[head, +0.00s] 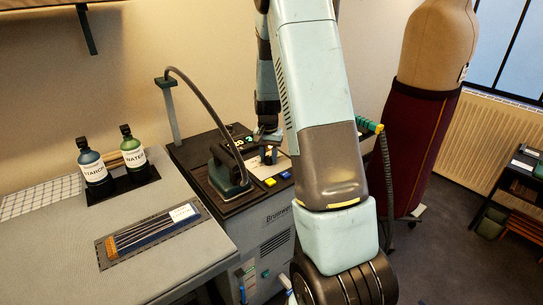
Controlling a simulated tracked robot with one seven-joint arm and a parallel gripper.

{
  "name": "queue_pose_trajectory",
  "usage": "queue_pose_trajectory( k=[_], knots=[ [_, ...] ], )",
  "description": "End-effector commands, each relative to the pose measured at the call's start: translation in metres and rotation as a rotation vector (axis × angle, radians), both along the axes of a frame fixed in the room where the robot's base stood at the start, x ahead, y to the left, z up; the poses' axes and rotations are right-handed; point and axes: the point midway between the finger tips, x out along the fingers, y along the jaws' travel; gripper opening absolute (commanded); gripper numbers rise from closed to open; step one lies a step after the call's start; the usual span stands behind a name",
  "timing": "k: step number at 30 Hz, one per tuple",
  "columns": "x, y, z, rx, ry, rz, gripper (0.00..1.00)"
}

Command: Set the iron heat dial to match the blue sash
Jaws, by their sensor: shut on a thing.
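The dark green iron (230,174) rests on its pad on top of the grey ironing station (266,236), with a hose arching over it. My gripper (268,157) points down at the white control panel (261,170), just right of the iron. It appears shut on the heat dial, which is mostly hidden; its setting cannot be read. A folded dark blue sash (150,233) lies on a dark mat on the table at left, with a white label (183,212) at its right end, too small to read.
Two bottles, labelled starch (93,167) and water (134,153), stand on a black tray behind the sash. Yellow (270,182) and blue (285,175) pieces sit at the panel's front edge. A dress form (423,130) stands at right.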

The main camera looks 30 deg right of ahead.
Motion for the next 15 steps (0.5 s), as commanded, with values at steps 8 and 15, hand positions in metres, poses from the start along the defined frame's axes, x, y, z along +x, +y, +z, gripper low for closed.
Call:
queue_pose_trajectory(
  k=[8,15],
  knots=[
    [0.0025,0.0038,0.0008,0.003,-0.005,0.004,0.03],
    [0.0016,0.0032,0.0005,0.003,-0.002,0.003,0.52]
  ],
)
